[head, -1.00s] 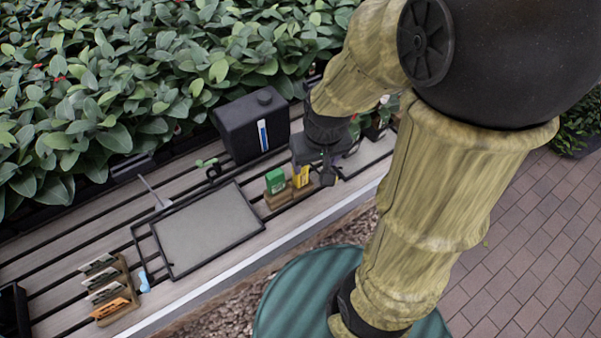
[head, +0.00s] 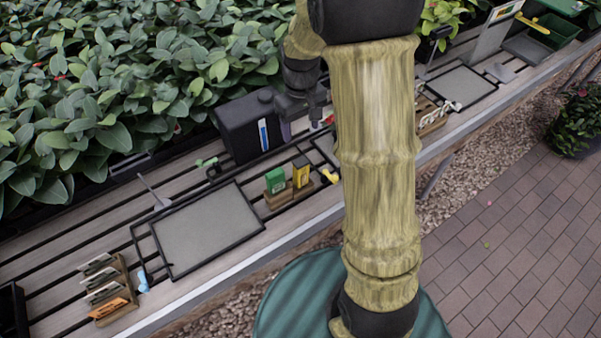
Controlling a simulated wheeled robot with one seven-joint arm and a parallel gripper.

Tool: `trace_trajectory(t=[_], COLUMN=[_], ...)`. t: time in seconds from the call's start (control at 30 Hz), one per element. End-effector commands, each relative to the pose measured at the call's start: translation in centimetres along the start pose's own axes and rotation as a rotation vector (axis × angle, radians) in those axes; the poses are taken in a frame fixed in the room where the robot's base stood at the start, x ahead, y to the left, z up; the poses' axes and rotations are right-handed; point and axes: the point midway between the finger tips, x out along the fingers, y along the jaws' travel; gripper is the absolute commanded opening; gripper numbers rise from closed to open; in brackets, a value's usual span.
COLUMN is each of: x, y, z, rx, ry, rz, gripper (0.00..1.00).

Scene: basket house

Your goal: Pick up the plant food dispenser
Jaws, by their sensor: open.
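A green box (head: 275,181) and a yellow and black box (head: 301,172) stand upright side by side in a small wooden holder (head: 284,199) on the slatted bench. I cannot tell for sure which thing is the plant food dispenser; no label is readable. My gripper (head: 301,127) is open and appears empty. It hangs beyond the two boxes, at the right edge of a black tank with a blue and white stripe (head: 250,127), and hides part of it. Whether it touches the tank cannot be told.
A grey tray (head: 207,230) lies left of the holder. A wooden rack of packets (head: 112,296) stands front left. A small yellow item (head: 330,176) is right of the holder, beside my arm. My arm hides the bench middle. Another rack (head: 431,117) stands right. Plants line the back.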

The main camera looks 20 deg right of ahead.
Motion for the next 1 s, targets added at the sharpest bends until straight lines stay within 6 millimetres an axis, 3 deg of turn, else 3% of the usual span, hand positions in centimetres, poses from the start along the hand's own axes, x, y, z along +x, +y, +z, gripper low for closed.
trace_trajectory(t=[0.6,0.73,1.0], x=[10.3,11.4,11.5], y=[-0.3,-0.2,-0.2], z=[0.0,0.0,0.0], rx=[-0.005,-0.004,-0.003], ry=[-0.003,-0.001,0.000], rz=[-0.001,0.000,0.000], gripper=[0.65,0.65,0.65])
